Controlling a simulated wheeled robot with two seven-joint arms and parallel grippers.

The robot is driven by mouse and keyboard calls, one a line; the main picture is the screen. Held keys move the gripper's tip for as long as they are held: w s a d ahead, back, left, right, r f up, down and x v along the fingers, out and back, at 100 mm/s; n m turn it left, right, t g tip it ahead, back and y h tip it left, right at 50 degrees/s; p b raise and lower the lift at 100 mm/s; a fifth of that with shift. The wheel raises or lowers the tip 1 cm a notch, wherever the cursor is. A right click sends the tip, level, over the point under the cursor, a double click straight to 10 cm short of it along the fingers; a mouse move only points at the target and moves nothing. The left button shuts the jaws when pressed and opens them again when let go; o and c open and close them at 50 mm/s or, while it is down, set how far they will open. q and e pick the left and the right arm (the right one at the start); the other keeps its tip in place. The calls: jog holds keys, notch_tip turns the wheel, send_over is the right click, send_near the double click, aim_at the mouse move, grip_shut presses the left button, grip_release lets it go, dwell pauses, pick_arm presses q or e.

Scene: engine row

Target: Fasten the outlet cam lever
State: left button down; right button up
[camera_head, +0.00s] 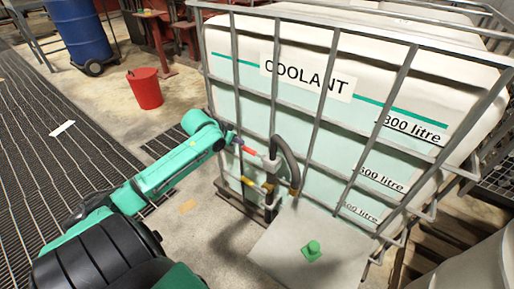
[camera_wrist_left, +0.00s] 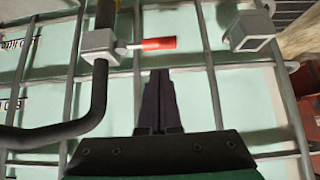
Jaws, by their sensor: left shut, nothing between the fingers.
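The cam lever has a red grip (camera_head: 248,150) and sits at the grey coupling (camera_head: 270,163) on the outlet of the caged coolant tank (camera_head: 240,87). In the left wrist view the red grip (camera_wrist_left: 158,43) sticks out sideways from the grey coupling (camera_wrist_left: 98,44). A dark hose (camera_wrist_left: 72,125) bends down from that coupling. My left gripper (camera_head: 235,138) is just left of the red grip in the head view. In the left wrist view its closed fingers (camera_wrist_left: 160,75) point at the lever, with nothing between them. Contact with the lever cannot be told. My right gripper is not seen.
Metal cage bars surround the tank close to the gripper. A yellow handle (camera_head: 252,183) sits below the coupling. A pale box with a green knob (camera_head: 312,250) stands in front. A red bucket (camera_head: 145,88) and blue drum (camera_head: 80,31) stand behind on open floor.

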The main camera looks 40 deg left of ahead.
aim_at(253, 153)
pick_arm(q)
jog(key=b+x, duration=0.2)
jog(key=x, duration=0.8)
jog(key=shift+w+d, duration=0.1)
jog(key=shift+d, duration=0.05)
